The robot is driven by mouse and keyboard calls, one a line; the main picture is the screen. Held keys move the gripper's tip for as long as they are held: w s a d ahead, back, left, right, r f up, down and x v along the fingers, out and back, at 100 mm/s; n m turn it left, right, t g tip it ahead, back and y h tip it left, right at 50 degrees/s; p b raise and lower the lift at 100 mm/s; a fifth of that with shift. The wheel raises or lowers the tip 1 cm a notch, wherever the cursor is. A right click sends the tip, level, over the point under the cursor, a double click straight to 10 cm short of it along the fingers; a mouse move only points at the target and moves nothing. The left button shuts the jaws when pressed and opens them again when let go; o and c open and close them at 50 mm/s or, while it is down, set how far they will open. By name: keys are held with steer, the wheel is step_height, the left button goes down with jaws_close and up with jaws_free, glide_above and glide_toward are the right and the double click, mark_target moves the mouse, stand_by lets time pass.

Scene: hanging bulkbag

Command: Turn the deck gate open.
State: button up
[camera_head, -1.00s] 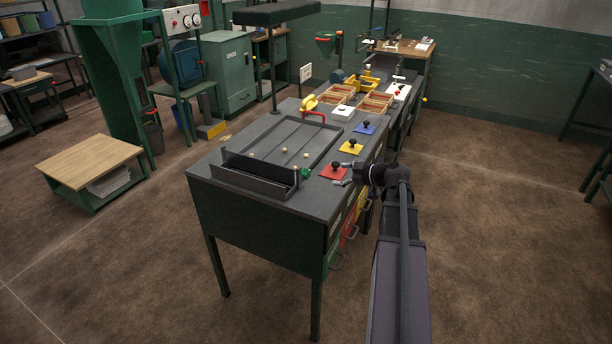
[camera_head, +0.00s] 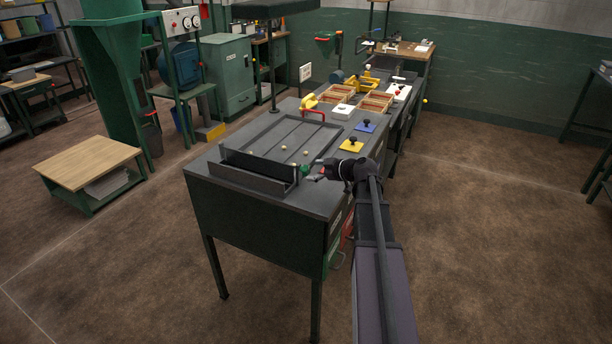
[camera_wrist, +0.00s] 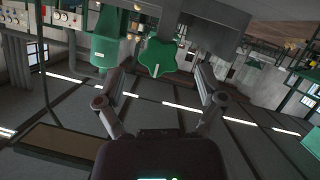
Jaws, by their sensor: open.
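The ball deck (camera_head: 262,128) is a shallow dark tray sunk in the grey bench top. A long dark plate (camera_head: 258,165) runs across its near end, and I take it for the gate. A green lobed knob (camera_head: 305,170) sits at the plate's right end. My gripper (camera_head: 318,171) is just right of the knob, level and pointing left. In the wrist view the green knob (camera_wrist: 158,57) shows ahead, between and beyond the two open fingers (camera_wrist: 160,85). Nothing is held. I cannot tell whether a finger touches the knob.
Cream balls (camera_head: 306,152) lie on the deck. A yellow pad (camera_head: 351,145) and a blue pad (camera_head: 365,126), each with a black knob, lie along the bench's right side. A red arched handle (camera_head: 313,113) stands at the deck's far end.

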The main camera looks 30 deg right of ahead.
mark_target(308, 171)
steer(key=shift+b+x, duration=0.4)
steer(key=shift+x, duration=1.25)
steer(key=c, duration=1.2)
steer(key=shift+o, duration=0.2)
steer(key=shift+a, duration=0.2)
steer(key=shift+d, duration=0.15)
